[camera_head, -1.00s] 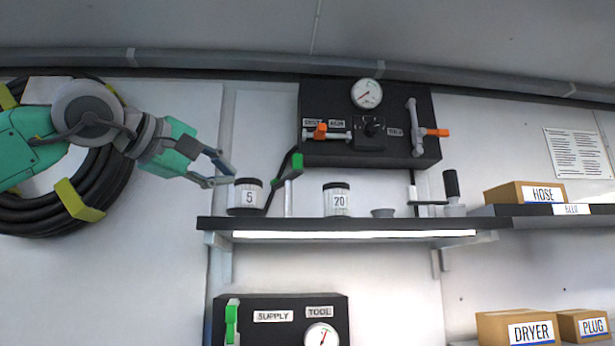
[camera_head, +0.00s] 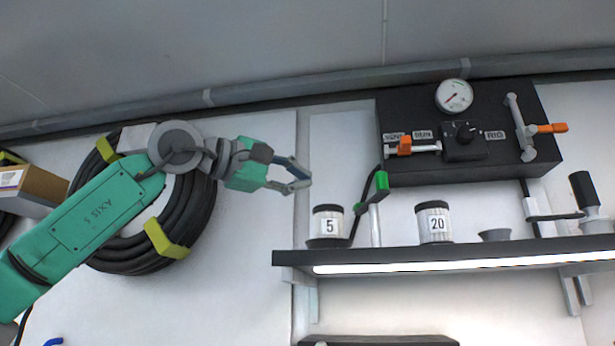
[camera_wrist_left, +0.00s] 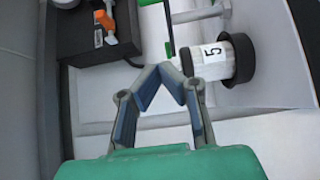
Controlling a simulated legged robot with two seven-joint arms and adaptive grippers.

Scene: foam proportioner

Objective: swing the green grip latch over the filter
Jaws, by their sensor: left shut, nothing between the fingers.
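The latch is a black lever with a green grip (camera_head: 382,183), standing tilted up to the right from the shelf, just right of the filter marked 5. The filter (camera_head: 327,224) is a white ribbed cup with a black top, upright on the shelf, and the lever does not lie across its top. My left gripper (camera_head: 308,180) is shut and empty, above and slightly left of the filter, apart from both. In the left wrist view the gripper (camera_wrist_left: 172,72) points between the green grip (camera_wrist_left: 169,48) and the filter (camera_wrist_left: 215,61). My right gripper is not in view.
A black panel (camera_head: 400,110) with a gauge and orange-handled valves hangs above. A coiled black hose (camera_head: 195,225) is behind my left arm.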

